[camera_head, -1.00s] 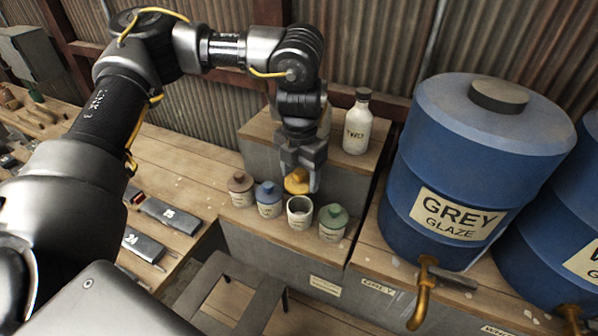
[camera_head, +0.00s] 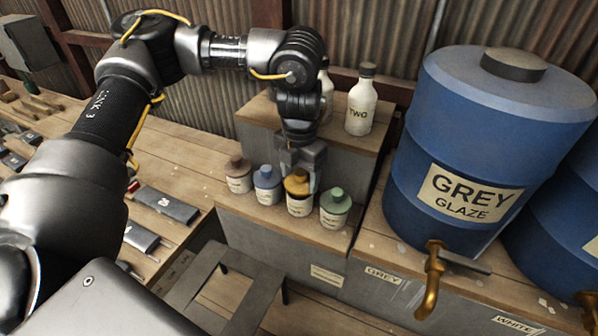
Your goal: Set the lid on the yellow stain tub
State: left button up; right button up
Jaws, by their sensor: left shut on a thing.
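The yellow lid (camera_head: 297,184) is on top of the stain tub (camera_head: 299,206), covering its mouth. The tub is pale and stands upright on the wooden shelf, between the blue-lidded tub and the green-lidded tub. My left gripper (camera_head: 302,176) points down over this tub and is shut on the lid. The fingers hide part of the lid, and I cannot tell whether it is fully seated. My right gripper is not in view.
A white bottle (camera_head: 361,105) stands on the raised shelf behind. A large blue glaze barrel (camera_head: 480,150) blocks the right.

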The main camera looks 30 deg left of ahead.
aim_at(300, 173)
pick_arm(q)
jog(key=shift+f+b, duration=0.3)
jog(key=shift+f, duration=0.75)
dwell(1.9)
jog(key=o, duration=0.7)
jog(key=o, duration=0.5)
jog(key=shift+o, duration=0.2)
notch_tip(300, 173, up, 9)
jog(key=shift+r+b, duration=0.2)
jog(key=shift+b, duration=0.55)
jog(key=shift+r, duration=0.75)
